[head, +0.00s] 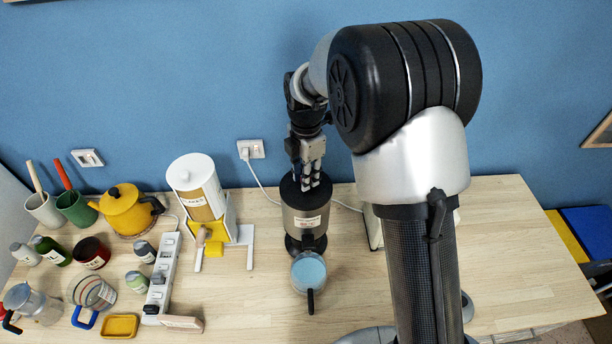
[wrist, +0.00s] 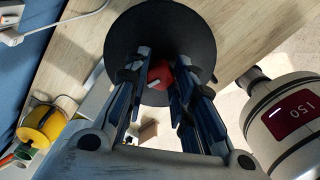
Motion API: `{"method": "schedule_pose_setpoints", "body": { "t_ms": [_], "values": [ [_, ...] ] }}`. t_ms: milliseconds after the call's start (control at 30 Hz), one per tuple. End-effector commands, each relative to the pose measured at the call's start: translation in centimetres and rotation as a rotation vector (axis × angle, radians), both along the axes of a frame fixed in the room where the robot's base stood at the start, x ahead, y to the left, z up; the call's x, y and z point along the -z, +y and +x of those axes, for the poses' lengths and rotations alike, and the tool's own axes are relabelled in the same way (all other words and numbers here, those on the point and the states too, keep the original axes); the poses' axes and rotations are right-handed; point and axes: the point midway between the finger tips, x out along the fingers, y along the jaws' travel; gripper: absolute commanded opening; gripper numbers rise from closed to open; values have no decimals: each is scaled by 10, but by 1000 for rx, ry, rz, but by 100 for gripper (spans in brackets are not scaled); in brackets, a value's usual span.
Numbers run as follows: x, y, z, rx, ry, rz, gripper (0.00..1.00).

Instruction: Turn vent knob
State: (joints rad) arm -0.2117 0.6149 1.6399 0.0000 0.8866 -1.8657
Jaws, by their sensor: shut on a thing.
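A silver and black urn (head: 304,218) with a label stands upright on the wooden table near the wall. In the wrist view its round black lid (wrist: 125,45) fills the centre. A red knob (wrist: 160,73) with a white mark sits on the lid. My gripper (head: 311,178) reaches down onto the urn's top from above. In the wrist view my gripper's fingers (wrist: 160,80) lie on either side of the knob and are shut on it. The knob is hidden in the head view.
A glass cup (head: 309,270) with a black handle stands in front of the urn. A white dispenser (head: 193,180), a power strip (head: 162,275) and a yellow kettle (head: 127,210) stand to the left. A cream cylinder reading 150 (wrist: 285,125) is at right in the wrist view.

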Motion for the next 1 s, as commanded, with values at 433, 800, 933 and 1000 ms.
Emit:
{"method": "schedule_pose_setpoints", "body": {
  "t_ms": [433,800,933,1000],
  "values": [
    [0,0,0,-214,0,0,6],
    [0,0,0,-258,0,0,37],
    [0,0,0,-257,0,0,37],
    [0,0,0,-257,0,0,37]
  ]
}}
